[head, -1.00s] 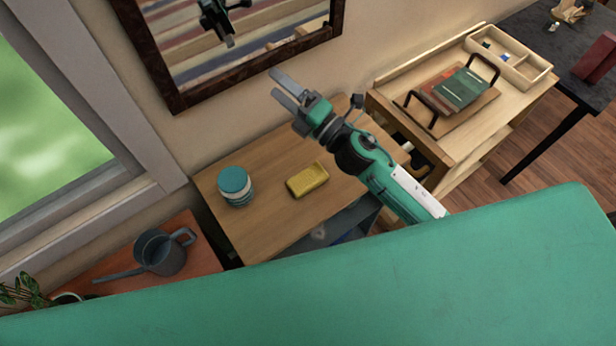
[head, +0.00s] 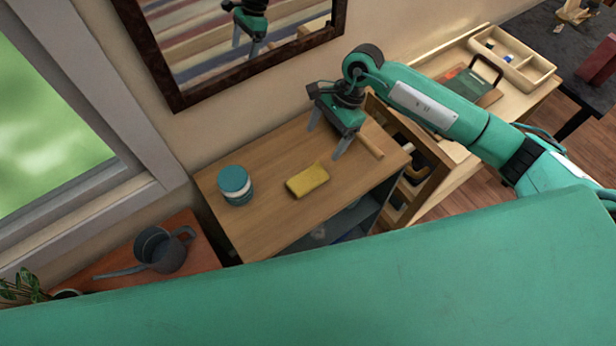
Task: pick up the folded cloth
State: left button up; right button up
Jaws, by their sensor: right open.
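The folded cloth (head: 307,181) is yellow and lies flat near the middle of the small wooden cabinet's top (head: 275,220). My right gripper (head: 325,144) is above the cabinet top, behind and slightly right of the cloth. Its fingers are spread and point down toward the wood, with nothing between them. It is apart from the cloth. The cloth is fully in sight. My left gripper is not in view.
A blue-and-white round container (head: 235,185) stands left of the cloth. A short wooden rod (head: 369,146) lies to the right. A mirror (head: 235,45) hangs behind. A grey watering can (head: 165,250) stands lower left. A divided wooden tray (head: 512,60) sits far right.

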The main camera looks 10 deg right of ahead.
jog(key=p, duration=0.3)
send_over(310, 174)
jog(key=w+d, duration=0.1)
jog(key=d, duration=0.1)
notch_tip(310, 174, down, 7)
jog(key=shift+d+r, duration=0.15)
jog(key=shift+f+h, duration=0.3)
jog(key=shift+f, duration=0.3)
jog(key=p+x, duration=0.1)
jog(key=x, duration=0.1)
jog(key=p+x, duration=0.1)
jog(key=x, duration=0.1)
jog(key=shift+s+a+f+p, duration=0.1)
jog(key=shift+s+a+p, duration=0.15)
jog(key=shift+s+p, duration=0.05)
jog(key=shift+a+f, duration=0.1)
jog(key=shift+f, duration=0.4)
jog(key=c, duration=1.1)
jog(key=shift+r, duration=0.15)
